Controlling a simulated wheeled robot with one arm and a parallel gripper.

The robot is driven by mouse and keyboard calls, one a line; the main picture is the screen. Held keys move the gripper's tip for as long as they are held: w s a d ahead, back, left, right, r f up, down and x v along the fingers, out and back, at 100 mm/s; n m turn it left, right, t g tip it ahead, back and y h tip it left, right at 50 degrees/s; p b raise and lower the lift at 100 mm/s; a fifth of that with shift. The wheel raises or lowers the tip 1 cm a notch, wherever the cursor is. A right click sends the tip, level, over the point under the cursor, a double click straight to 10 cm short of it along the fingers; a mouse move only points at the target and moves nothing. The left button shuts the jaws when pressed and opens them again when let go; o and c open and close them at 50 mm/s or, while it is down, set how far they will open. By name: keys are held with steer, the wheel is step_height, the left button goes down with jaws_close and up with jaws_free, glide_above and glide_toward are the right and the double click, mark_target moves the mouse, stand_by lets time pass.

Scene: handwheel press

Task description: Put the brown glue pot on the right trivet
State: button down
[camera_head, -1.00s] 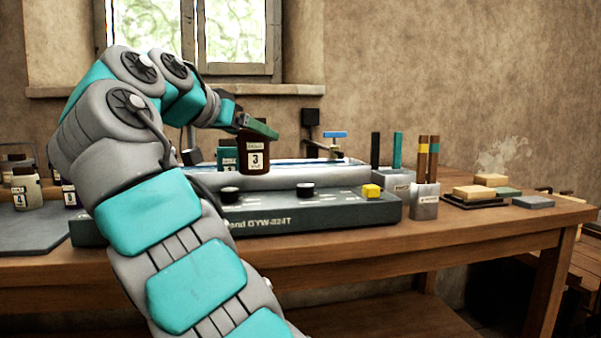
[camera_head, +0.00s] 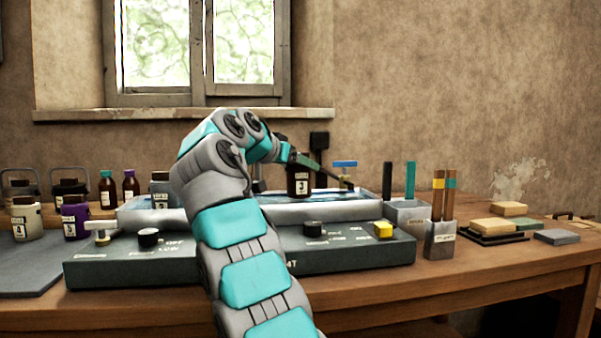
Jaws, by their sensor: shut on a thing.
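The brown glue pot (camera_head: 298,182), dark with a white label marked 3, is upright in my gripper (camera_head: 296,160). The gripper is shut on it near its top and comes in from the left. The pot shows in front of the far part of the grey basin (camera_head: 368,209); whether it touches anything below is unclear. My arm hides the middle of the basin and of the control panel. I cannot make out a right trivet in this view.
Several other pots and bottles stand at the left, including a purple one (camera_head: 75,220) and a cream one (camera_head: 27,218). Tool holders (camera_head: 440,240) and blocks (camera_head: 493,225) stand right.

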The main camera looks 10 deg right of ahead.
mark_target(300, 178)
steer(key=shift+w+d, duration=0.25)
steer(key=shift+w, duration=0.05)
step_height(300, 178, down, 4)
steer(key=b, duration=0.3)
steer(key=shift+r, duration=0.2)
steer(key=shift+b, duration=0.3)
steer(key=shift+f, duration=0.15)
jaws_free()
steer(key=shift+r, duration=0.25)
steer(key=p+v, duration=0.1)
steer(key=v, duration=1.1)
